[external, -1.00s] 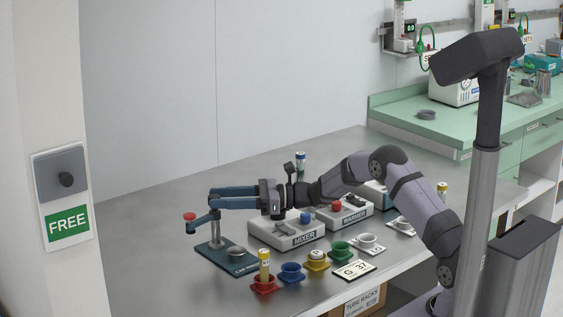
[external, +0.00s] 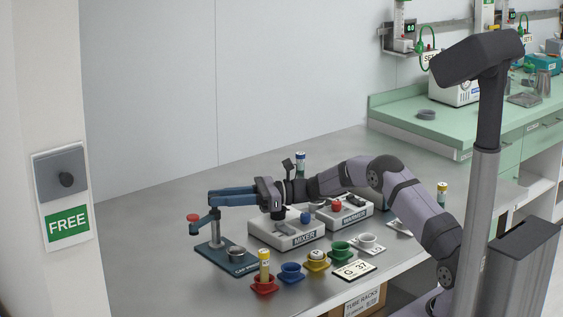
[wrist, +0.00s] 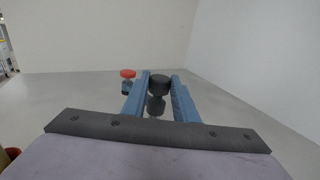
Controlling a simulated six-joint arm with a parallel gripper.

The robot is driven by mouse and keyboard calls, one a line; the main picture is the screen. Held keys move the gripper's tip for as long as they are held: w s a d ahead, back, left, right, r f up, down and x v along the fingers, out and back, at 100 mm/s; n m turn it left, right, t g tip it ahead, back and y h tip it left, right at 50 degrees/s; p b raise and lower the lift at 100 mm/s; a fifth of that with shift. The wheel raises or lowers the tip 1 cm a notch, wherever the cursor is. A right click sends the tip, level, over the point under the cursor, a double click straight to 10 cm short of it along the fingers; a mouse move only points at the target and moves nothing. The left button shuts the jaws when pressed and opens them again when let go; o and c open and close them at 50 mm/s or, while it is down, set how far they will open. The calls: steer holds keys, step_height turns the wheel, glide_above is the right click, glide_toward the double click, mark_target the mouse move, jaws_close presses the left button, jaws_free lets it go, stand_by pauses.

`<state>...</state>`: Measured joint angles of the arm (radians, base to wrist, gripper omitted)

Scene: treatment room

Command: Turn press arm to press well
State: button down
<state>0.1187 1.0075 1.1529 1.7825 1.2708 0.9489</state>
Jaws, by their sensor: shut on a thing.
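The press (external: 215,228) stands at the far left of the table, with a teal base and an upright post. Its press arm carries a red-topped head (external: 193,217), left of the post and away from above the grey well (external: 237,251). My gripper (external: 209,197) reaches in from the right with its blue fingers level at the post's top. In the wrist view, the fingers are shut on a dark knob (wrist: 159,85) of the press. The red head (wrist: 127,73) shows left of the fingers there. The exact joint between knob and arm is hidden.
The mixer (external: 287,234) and warmer (external: 342,212) stand right of the press, under my arm. Red (external: 264,285), blue (external: 291,274), yellow (external: 316,261) and green (external: 340,248) holders line the front edge. The table behind the press is clear.

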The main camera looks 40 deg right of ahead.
steer(key=shift+w+d+r+n+g+y, duration=0.1)
steer(key=shift+n+g+y, duration=0.2)
steer(key=shift+n+g, duration=0.25)
steer(key=shift+w+r+n+g+y, duration=0.1)
steer(key=shift+n+g+y, duration=0.25)
steer(key=shift+g, duration=0.4)
steer(key=c, duration=1.4)
jaws_free()
steer(key=shift+f, duration=0.1)
steer(key=b+v, duration=0.2)
steer(key=v, duration=0.5)
steer(key=shift+s+d, duration=0.15)
steer(key=shift+c, duration=0.2)
